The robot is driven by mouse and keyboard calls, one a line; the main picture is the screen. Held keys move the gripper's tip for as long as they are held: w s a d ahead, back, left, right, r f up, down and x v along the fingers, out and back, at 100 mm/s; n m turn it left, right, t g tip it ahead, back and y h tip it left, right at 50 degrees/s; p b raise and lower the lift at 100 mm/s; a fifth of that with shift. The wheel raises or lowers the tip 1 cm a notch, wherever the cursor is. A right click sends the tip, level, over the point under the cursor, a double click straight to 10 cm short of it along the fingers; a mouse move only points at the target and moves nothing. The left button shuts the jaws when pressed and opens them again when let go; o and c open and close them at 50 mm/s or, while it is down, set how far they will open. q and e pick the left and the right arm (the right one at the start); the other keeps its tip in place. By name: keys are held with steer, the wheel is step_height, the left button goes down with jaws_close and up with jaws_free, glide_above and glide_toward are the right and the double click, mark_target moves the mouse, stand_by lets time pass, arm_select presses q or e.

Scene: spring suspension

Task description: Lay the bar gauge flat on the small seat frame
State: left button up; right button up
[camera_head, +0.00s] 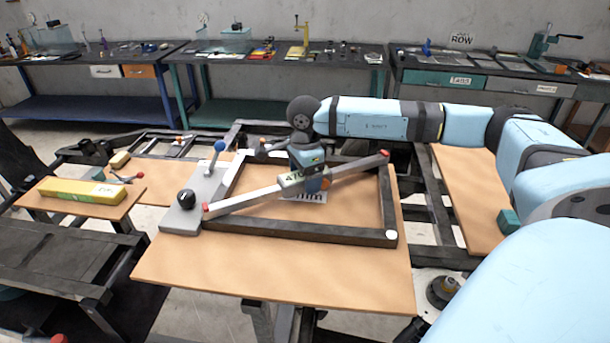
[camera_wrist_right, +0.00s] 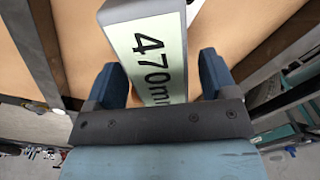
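The bar gauge (camera_head: 240,199) is a long silver bar with red tips and a pale label block. The block also shows in the right wrist view (camera_wrist_right: 158,58), reading "470mm". The small seat frame (camera_head: 290,230) is a dark rectangle lying on a wooden board. The gauge spans it diagonally, left tip over the near left side, right tip by the far right corner. Whether it touches the frame is unclear. My left gripper is out of view.
A grey plate (camera_head: 211,186) with a blue-knobbed lever and black ball knob stands at the frame's left. A yellow box (camera_head: 80,191) lies on the left board. Dark rails surround the boards. Workbenches (camera_head: 280,56) line the back wall. The front of the middle board (camera_head: 270,268) is clear.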

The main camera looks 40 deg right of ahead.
steer(key=shift+r, duration=0.25)
step_height(320, 180, up, 12)
steer(key=b, duration=0.2)
stand_by(0.6)
